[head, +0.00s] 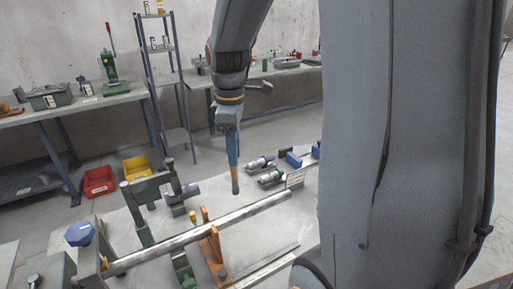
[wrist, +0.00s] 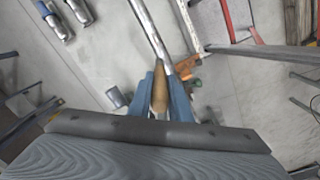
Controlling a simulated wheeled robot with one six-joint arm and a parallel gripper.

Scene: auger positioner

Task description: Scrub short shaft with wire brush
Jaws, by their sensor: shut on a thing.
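A long silver shaft (head: 215,225) lies across supports on the pale bench top, slanting from lower left to upper right. It also shows in the wrist view (wrist: 150,28), running up from near my fingertips. My gripper (head: 234,165) points down above and behind the shaft, with blue fingers. It is shut on a brown wooden-looking piece, likely the handle of the wire brush (wrist: 160,92); its tip shows below the fingers in the head view (head: 235,187). No bristles can be made out. Whether the brush touches the shaft I cannot tell.
Orange bracket (head: 212,255) and dark green clamp frame (head: 142,205) stand beside the shaft. A blue knob (head: 80,234) is at lower left. Silver cylinders (head: 270,177) lie near a small sign (head: 295,179). Red bin (head: 99,181) and yellow bin (head: 136,167) sit behind.

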